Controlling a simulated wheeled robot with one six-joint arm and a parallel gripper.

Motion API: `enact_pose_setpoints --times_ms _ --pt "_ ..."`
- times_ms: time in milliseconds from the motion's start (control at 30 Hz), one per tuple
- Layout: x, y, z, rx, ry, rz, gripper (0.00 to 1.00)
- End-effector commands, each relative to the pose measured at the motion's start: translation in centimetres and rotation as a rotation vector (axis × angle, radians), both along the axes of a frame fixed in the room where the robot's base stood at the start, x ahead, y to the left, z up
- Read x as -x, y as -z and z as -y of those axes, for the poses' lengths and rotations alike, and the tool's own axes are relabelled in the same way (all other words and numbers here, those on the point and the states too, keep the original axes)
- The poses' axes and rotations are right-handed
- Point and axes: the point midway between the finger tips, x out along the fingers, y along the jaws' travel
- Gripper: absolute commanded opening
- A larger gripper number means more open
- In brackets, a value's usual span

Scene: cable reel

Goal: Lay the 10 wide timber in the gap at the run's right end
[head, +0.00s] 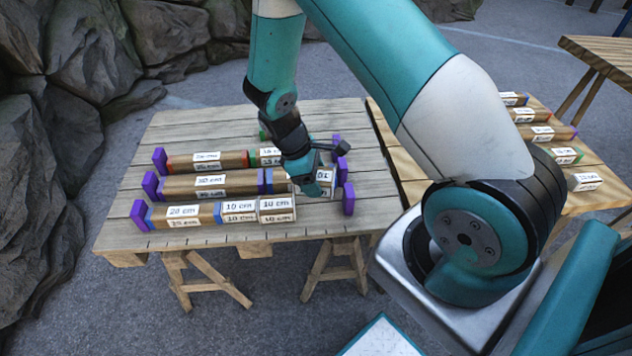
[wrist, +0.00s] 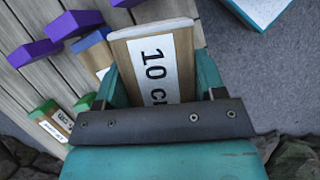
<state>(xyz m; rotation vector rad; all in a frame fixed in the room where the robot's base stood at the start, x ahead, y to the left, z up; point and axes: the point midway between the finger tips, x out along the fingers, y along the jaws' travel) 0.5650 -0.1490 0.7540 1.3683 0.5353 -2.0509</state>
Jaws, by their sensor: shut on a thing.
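My gripper (head: 308,180) is shut on a short timber with a white "10 cm" label (head: 325,178). In the wrist view the held timber (wrist: 152,58) sits between both fingers. It is over the right part of the grey plank table, near the purple end blocks; its exact height is unclear. The front run has a blue-ended timber labelled 20 cm (head: 183,216) and two 10 cm timbers, the rightmost (head: 277,208) beside a bare gap. A purple block (head: 348,198) stands beyond that gap. My gripper partly hides the right ends of the middle and back runs.
Purple blocks (head: 139,214) also stand at the runs' left ends. The middle run's long timber (head: 190,187) and the back run's red-ended timber (head: 205,163) lie behind. A second table on the right carries several timbers (head: 541,133). Rocks (head: 85,55) border the left.

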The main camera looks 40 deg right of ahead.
Motion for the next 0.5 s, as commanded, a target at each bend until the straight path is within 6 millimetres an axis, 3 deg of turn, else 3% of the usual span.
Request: enact_pose_setpoints --times_ms 200,500 --pt "0.3 0.3 1.4 -0.001 -0.217 0.0 0.38" --pt "0.3 1.5 1.4 -0.002 -0.23 -0.001 0.38"
